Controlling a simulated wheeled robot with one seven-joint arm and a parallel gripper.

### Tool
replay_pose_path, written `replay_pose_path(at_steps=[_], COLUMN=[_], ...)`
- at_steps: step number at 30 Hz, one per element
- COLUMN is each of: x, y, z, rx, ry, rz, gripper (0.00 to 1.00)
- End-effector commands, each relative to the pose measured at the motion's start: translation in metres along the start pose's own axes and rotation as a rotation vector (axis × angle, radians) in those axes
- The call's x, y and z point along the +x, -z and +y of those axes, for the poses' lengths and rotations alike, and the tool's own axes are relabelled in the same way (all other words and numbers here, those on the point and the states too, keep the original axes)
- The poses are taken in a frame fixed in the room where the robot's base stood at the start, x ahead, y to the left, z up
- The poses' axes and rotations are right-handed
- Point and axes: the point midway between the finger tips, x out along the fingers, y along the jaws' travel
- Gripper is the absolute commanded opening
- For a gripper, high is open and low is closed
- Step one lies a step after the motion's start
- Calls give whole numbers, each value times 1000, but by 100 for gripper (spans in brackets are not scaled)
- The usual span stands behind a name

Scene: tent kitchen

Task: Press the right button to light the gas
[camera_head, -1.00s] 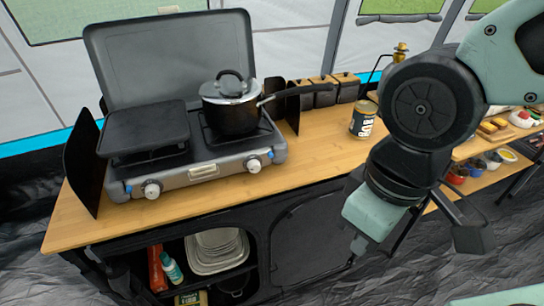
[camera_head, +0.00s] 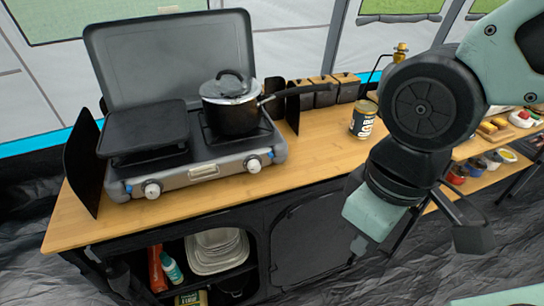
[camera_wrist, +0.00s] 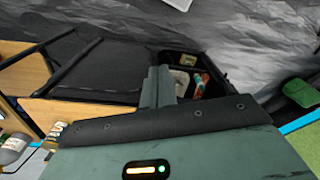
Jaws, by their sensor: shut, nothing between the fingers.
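The grey two-burner gas stove (camera_head: 205,172) stands on the wooden counter with its lid raised. Its front has a left knob (camera_head: 152,189) and a right knob (camera_head: 254,165). A small blue button (camera_head: 270,155) sits just right of the right knob, and another blue button (camera_head: 128,189) is left of the left knob. My gripper (camera_head: 359,246) is low in front of the counter, right of the stove and well apart from it. In the wrist view its fingers (camera_wrist: 157,82) are shut and empty. The stove does not show in the wrist view.
A black pot (camera_head: 232,105) with a lid sits on the right burner, its handle pointing right. A griddle plate (camera_head: 145,128) covers the left burner. A can (camera_head: 363,120) stands on the counter (camera_head: 320,150) to the right. Shelves with dishes (camera_head: 216,250) are below.

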Motion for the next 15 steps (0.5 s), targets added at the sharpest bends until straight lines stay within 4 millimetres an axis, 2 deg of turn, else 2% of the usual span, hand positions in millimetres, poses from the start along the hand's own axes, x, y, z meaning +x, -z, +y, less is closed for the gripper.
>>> replay_pose_path(at_steps=[4, 7, 15], x=[1, 3, 28], y=[3, 13, 67], z=[0, 2, 9], rx=[-7, -31, -177], ry=[4, 15, 79], rz=[2, 12, 106], gripper=[0, 0, 0])
